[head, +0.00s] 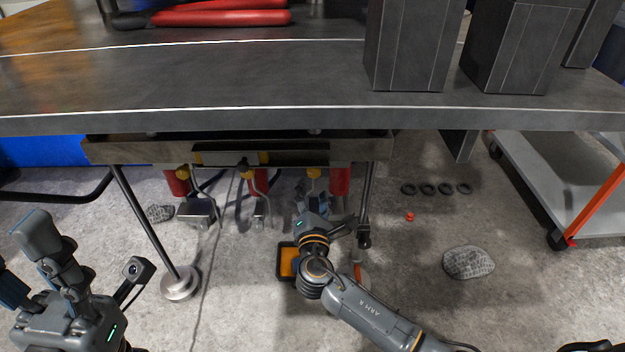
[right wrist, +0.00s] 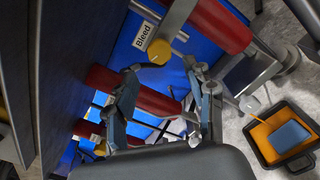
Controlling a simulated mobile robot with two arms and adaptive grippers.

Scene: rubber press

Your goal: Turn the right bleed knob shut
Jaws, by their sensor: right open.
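In the right wrist view a round yellow knob (right wrist: 159,52) sits beside a white "Bleed" label (right wrist: 145,36) on a blue panel. My right gripper (right wrist: 166,72) is open, its fingertips on either side of the knob in the picture. I see no finger clearly touching the knob, and depth is hard to judge. In the head view the right gripper (head: 320,212) is under the press, below the rightmost yellow knob (head: 313,173). Two more yellow knobs show to its left. My left gripper (head: 130,285) is at the lower left, away from the press; its jaws are unclear.
Red cylinders (right wrist: 210,22) and metal rods crowd the space around the right gripper. A black tray with an orange inside (right wrist: 258,132) lies on the floor, holding a blue block (right wrist: 289,136). A grey stone (head: 469,262) and several black rings lie on the floor to the right.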

